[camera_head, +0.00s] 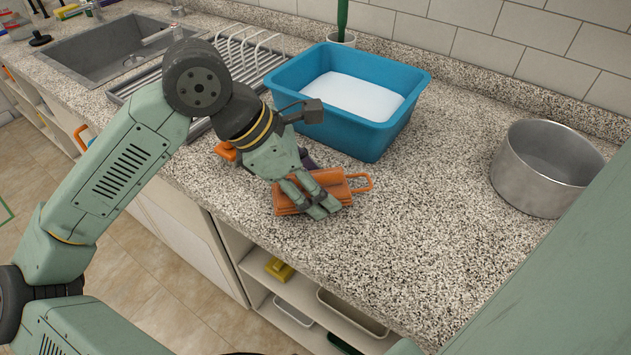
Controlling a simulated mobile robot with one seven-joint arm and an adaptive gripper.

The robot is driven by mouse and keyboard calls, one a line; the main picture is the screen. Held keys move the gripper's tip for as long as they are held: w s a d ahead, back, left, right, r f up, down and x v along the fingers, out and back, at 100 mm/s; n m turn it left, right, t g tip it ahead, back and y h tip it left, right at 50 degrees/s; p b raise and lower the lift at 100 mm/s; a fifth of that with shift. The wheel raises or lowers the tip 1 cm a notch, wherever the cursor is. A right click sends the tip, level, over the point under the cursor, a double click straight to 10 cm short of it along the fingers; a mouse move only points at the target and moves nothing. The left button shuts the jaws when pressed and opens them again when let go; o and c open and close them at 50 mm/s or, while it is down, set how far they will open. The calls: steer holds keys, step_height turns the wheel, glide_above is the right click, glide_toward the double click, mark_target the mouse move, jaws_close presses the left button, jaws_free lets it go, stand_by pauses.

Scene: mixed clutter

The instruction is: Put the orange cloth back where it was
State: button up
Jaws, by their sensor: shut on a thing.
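The orange cloth (331,180) is a folded bundle with a loop sticking out at its right, low over or on the granite counter in front of the blue basin. My gripper (322,211) reaches down over it from the upper left and is shut on it. The fingers cover the middle of the cloth. I cannot tell whether its underside touches the counter. Another orange piece (225,151) shows behind my wrist at the left, partly hidden.
The blue basin (370,137) with whitish liquid stands behind the cloth. A metal pot (536,187) stands at the right. A dish rack (247,58) and a sink (90,55) lie at the left. The counter (430,225) between cloth and pot is clear; its front edge is close, above open shelves.

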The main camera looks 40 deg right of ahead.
steer(key=shift+s+a+f+b, duration=0.1)
steer(key=shift+f+b, duration=0.3)
steer(key=shift+b, duration=0.05)
steer(key=o, duration=1.4)
steer(key=shift+f, duration=0.1)
steer(key=shift+c, duration=0.2)
